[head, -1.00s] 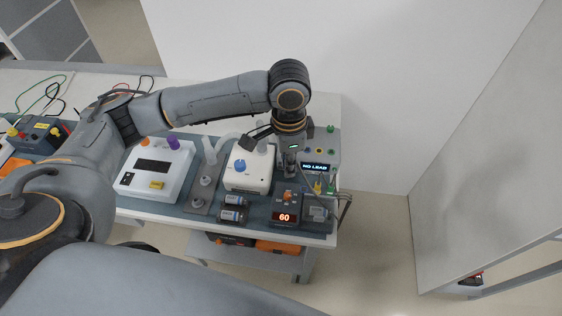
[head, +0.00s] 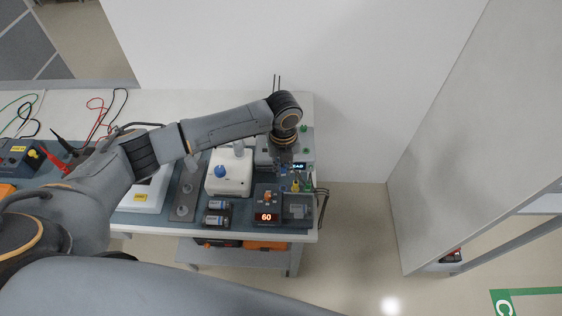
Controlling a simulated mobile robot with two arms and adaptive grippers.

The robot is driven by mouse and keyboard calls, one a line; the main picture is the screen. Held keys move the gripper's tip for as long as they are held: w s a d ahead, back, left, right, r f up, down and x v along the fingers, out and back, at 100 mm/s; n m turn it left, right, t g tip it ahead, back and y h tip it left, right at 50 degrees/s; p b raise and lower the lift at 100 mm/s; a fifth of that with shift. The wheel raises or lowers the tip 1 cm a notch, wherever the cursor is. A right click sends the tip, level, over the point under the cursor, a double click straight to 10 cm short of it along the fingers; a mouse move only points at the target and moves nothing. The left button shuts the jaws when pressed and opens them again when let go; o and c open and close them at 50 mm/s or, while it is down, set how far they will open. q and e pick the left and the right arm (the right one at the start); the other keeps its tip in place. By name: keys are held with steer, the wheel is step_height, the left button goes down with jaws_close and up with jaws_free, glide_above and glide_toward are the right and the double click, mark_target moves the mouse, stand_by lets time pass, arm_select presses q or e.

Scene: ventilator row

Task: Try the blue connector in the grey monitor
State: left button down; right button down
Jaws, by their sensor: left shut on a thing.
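The grey monitor (head: 305,144) stands at the back right corner of the table. Its display was reading "NO LEAD" and is now partly covered by my gripper. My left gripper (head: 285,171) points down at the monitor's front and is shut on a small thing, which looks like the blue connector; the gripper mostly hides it. I cannot tell whether the connector is in a socket. A yellow connector (head: 295,187) and a green connector (head: 307,187) show at the monitor's front right. My right gripper is not in view.
A white device with a blue knob (head: 221,171) stands left of the monitor. In front are a dark box reading 60 (head: 266,217), a grey box (head: 297,208) and two small cylinders (head: 217,213). Cables hang off the table's right edge. A wall panel stands farther right.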

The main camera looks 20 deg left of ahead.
arm_select(q)
steer(key=shift+w+f+m, duration=0.2)
steer(key=shift+f+m, duration=0.45)
steer(key=shift+m, duration=0.55)
steer(key=b, duration=0.6)
glide_above(283, 189)
step_height(283, 189, down, 6)
steer(key=shift+f, duration=0.15)
steer(key=shift+f+b, duration=0.55)
steer(key=shift+f, duration=0.3)
steer(key=c, duration=1.3)
jaws_free()
